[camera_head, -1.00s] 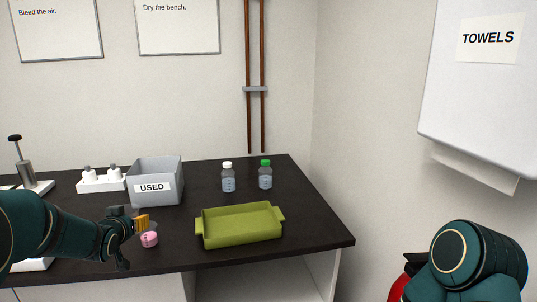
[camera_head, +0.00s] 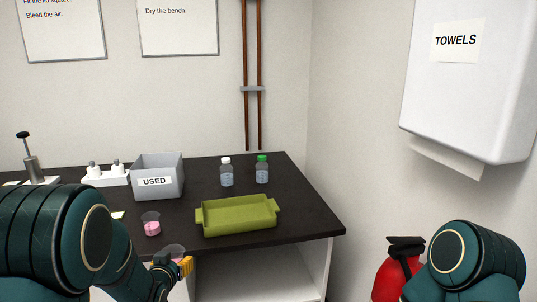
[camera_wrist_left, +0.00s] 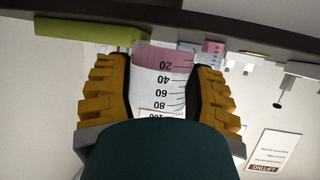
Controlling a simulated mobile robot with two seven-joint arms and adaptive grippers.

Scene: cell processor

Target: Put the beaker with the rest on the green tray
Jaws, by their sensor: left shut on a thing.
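My left gripper (camera_head: 177,266) is shut on a clear graduated beaker (camera_head: 173,251) in front of the bench edge. In the left wrist view the held beaker (camera_wrist_left: 162,75) sits between both orange fingers (camera_wrist_left: 160,92), with pink liquid near its base. A second beaker with pink liquid (camera_head: 152,226) stands on the bench, left of the green tray; it also shows small in the left wrist view (camera_wrist_left: 212,47). The green tray (camera_head: 238,229) lies on the bench right of the held beaker and looks empty. My right gripper is out of view.
A grey bin marked USED (camera_head: 172,191) stands behind the second beaker. Two bottles, one white-capped (camera_head: 227,176) and one green-capped (camera_head: 262,173), stand behind the tray. A white holder with small bottles (camera_head: 105,178) is at the left. Bare bench lies right of the tray.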

